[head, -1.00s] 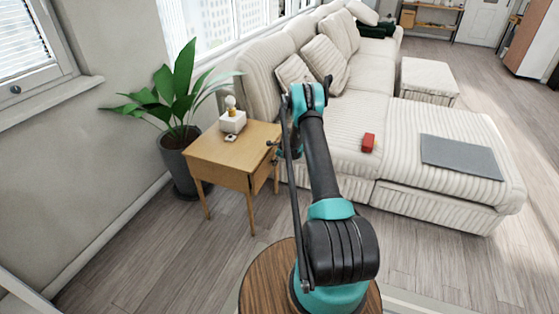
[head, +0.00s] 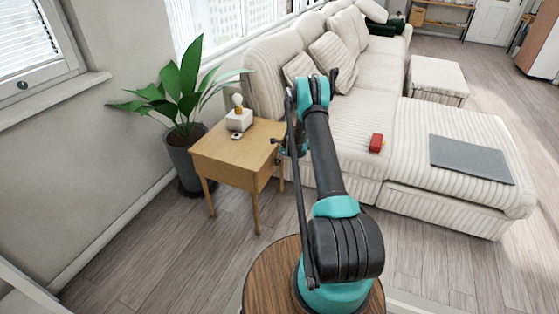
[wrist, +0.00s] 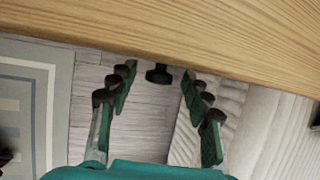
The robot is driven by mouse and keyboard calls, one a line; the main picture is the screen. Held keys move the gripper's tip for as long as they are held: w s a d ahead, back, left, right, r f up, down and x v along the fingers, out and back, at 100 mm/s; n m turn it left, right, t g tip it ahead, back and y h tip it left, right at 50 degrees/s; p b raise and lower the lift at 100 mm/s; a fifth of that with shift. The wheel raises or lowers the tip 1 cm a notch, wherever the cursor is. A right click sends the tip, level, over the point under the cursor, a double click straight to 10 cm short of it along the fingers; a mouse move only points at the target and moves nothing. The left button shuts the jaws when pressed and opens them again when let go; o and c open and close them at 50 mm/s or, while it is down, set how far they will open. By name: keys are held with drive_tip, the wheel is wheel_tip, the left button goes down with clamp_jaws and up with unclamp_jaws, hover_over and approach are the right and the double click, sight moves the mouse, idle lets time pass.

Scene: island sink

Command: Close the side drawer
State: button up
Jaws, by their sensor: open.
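The small wooden side table (head: 220,158) stands left of the sofa in the head view. Its drawer side faces the sofa and is mostly hidden by my arm, so I cannot tell how far the drawer stands out. My gripper (head: 279,150) is at the table's right edge, partly hidden by the arm. In the wrist view a wooden edge (wrist: 200,38) crosses the top, with a dark knob (wrist: 159,74) just below it. My gripper (wrist: 157,112) is open, its fingers on either side of the knob and apart from it.
A white lamp (head: 238,118) and a small object (head: 237,137) stand on the table. A potted plant (head: 183,140) is behind it at left. The sofa (head: 352,150) lies close on the right, with a red object (head: 376,143) on it. The floor before the table is clear.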

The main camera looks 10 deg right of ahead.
drive_tip(key=v, duration=1.1)
drive_tip(key=shift+r, duration=0.15)
drive_tip(key=s+a+r+n+h, duration=0.1)
drive_tip(key=s+a+r+n, duration=0.1)
drive_tip(key=s+r+n, duration=0.65)
drive_tip(key=s+a+r+n, duration=0.2)
drive_tip(key=s+r+n, duration=0.2)
drive_tip(key=s+r, duration=0.9)
drive_tip(key=s+r+n+h, duration=0.1)
drive_tip(key=s+n, duration=1)
drive_tip(key=s, duration=1.7)
drive_tip(key=shift+a+n, duration=0.25)
drive_tip(key=shift+n, duration=0.1)
drive_tip(key=shift+c, duration=0.6)
